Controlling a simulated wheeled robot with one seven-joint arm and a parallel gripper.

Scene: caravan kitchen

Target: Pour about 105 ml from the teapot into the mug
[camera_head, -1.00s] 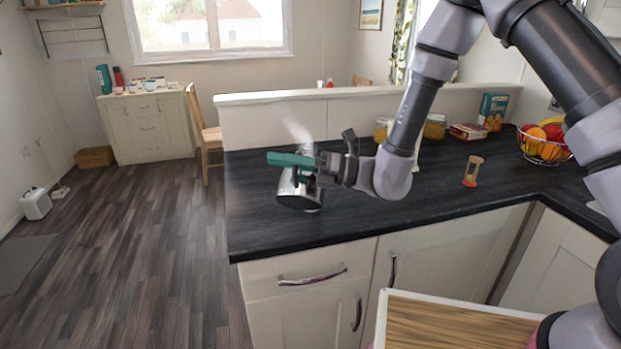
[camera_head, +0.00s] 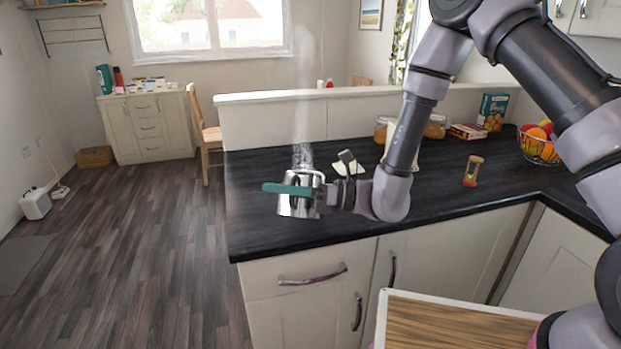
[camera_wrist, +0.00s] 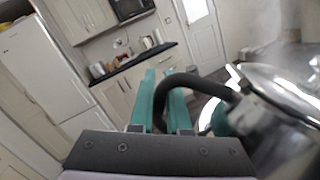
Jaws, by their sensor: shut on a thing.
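The teapot (camera_head: 298,207) is a shiny metal pot in the head view, above the left part of the dark counter, with steam rising from it. Its lid and curved side fill the right of the wrist view (camera_wrist: 285,110). My gripper (camera_head: 288,190) has teal fingers and is shut on the teapot's dark handle (camera_wrist: 195,82). The fingers show in the wrist view (camera_wrist: 162,95). The teapot looks roughly level; I cannot tell its clearance from the counter. I cannot make out the mug in either view; it may be hidden behind the teapot or arm.
A flat white item (camera_head: 349,167) lies behind my gripper. Jars (camera_head: 435,127), an hourglass (camera_head: 473,171), a teal box (camera_head: 492,112) and a wire fruit basket (camera_head: 540,146) stand farther right. A raised ledge (camera_head: 290,97) runs behind the counter. The counter's front left is clear.

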